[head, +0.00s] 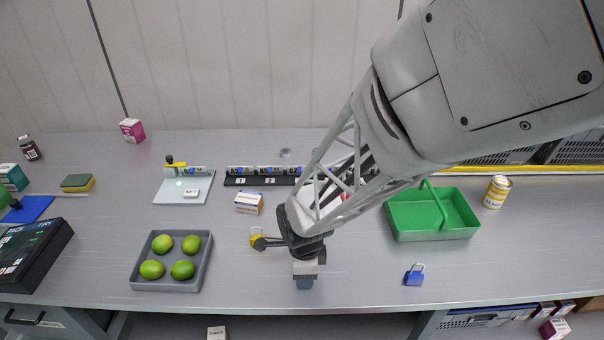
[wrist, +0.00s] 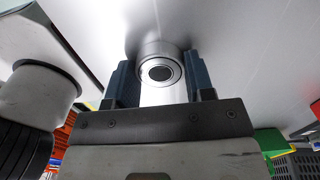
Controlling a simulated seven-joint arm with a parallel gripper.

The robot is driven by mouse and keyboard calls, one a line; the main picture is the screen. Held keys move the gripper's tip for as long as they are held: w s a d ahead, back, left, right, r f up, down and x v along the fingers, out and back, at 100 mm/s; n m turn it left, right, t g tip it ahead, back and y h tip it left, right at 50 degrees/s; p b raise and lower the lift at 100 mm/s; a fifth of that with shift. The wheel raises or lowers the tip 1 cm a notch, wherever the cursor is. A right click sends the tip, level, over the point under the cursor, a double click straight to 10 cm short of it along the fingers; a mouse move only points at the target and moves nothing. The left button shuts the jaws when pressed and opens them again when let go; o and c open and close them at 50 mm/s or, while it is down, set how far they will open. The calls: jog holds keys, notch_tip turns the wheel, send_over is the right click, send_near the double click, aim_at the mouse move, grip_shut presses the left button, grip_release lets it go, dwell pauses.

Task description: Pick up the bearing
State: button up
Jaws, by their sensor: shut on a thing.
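The bearing (wrist: 158,48) is a silver metal ring with a dark centre. In the wrist view it sits between the two dark blue fingers of my gripper (wrist: 160,75), which is shut on it. In the head view my gripper (head: 304,283) points down near the front edge of the table, and the bearing is hidden there behind the fingers. I cannot tell whether the bearing still touches the grey table (head: 350,285).
A grey tray of limes (head: 208,276) stands to the left and a blue padlock (head: 414,275) to the right. A yellow padlock (head: 257,233) and a small box (head: 249,203) lie behind-left. A green basket (head: 440,232) stands behind-right. A small ring (head: 285,153) lies farther back.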

dwell(0.3)
jog(key=shift+r, duration=0.8)
notch_tip(320, 180, up, 2)
jog(key=shift+r, duration=0.1)
jog(key=s+d, duration=0.3)
jog(key=s, duration=0.4)
jog(key=s+d+r, duration=0.1)
jog(key=s+d, duration=0.1)
jog(key=s, duration=0.5)
jog(key=shift+s+d, duration=0.4)
jog(key=shift+r, duration=0.1)
